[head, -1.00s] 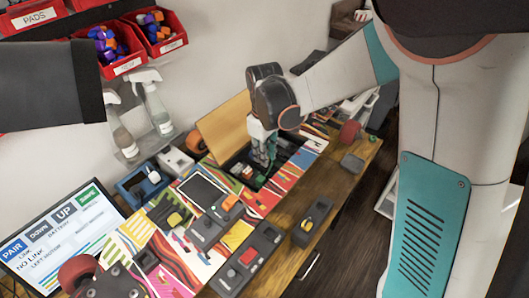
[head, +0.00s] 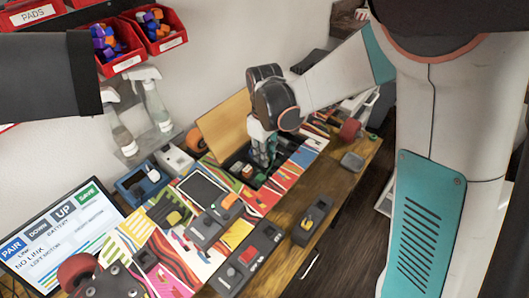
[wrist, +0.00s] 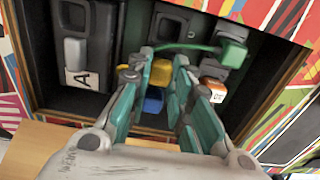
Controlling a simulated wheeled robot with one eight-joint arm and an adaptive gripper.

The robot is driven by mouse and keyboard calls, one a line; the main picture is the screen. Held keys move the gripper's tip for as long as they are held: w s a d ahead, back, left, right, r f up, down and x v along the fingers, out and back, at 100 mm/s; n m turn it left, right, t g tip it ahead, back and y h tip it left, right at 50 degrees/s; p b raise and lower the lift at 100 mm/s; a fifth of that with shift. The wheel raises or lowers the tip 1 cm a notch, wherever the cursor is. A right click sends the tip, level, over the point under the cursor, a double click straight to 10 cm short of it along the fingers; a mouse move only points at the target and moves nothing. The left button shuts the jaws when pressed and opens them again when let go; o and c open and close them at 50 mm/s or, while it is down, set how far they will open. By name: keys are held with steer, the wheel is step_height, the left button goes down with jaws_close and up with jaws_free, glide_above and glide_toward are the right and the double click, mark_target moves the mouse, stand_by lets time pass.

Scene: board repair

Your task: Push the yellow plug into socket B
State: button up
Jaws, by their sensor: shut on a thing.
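In the wrist view, my gripper (wrist: 166,64) has its two teal fingers closed around the yellow plug (wrist: 161,68). The plug is partly hidden by the left finger, and some yellow shows on that finger's far side. The fingers are over the middle of the open bay, in front of a dark module (wrist: 172,27). No B label is readable; the fingers cover much of that area, so I cannot tell how deep the plug sits. In the head view, my gripper (head: 263,157) points down into the bay, and the plug is not clear there.
Left of the fingers is a pale plug (wrist: 75,52) above a label A (wrist: 82,80). A green plug (wrist: 232,52) with a green cable sits close on the right, above an orange-white block (wrist: 213,90). A blue block (wrist: 153,101) shows between the fingers. A tan panel (head: 222,125) stands behind the bay.

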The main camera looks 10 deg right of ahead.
steer(key=o, duration=1)
steer(key=o, duration=0.3)
steer(key=shift+r, duration=0.15)
steer(key=shift+r+p, duration=0.35)
steer(key=shift+p, duration=0.05)
steer(key=shift+r+p, duration=0.8)
steer(key=shift+r, duration=0.3)
steer(key=shift+r+p, duration=2)
steer(key=shift+r, duration=0.85)
